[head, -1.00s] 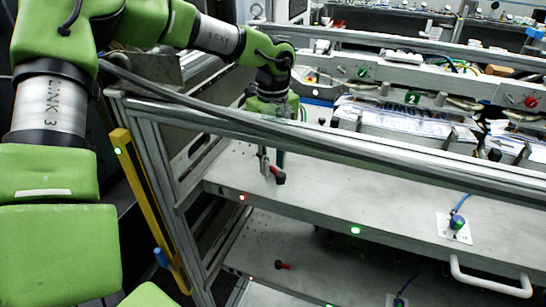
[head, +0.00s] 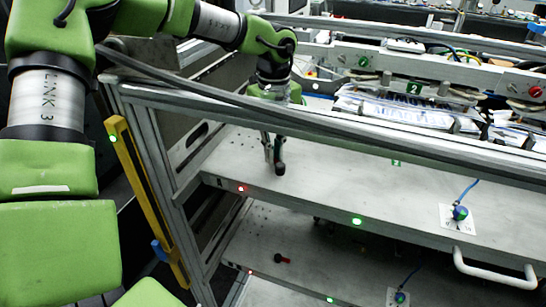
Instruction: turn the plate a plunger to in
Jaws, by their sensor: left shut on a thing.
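The upper grey plate (head: 345,185) lies in the frame, with a plunger (head: 280,168) near its left end. The plunger's dark grip now points down in the picture, toward the plate's front edge. My left gripper (head: 273,150) reaches down behind the front rail from above and is shut on the plunger; its fingers partly hide it. A lower plate (head: 310,275) has another plunger (head: 282,259) with a red and black grip, untouched. My right gripper is not in view.
A blue-green knob on a white dial (head: 449,222) sits at the upper plate's right, near a white handle (head: 495,277). Red (head: 241,188) and green (head: 357,221) lamps glow on its front edge. A metal rail (head: 330,130) crosses before my left wrist. A yellow post (head: 140,185) stands left.

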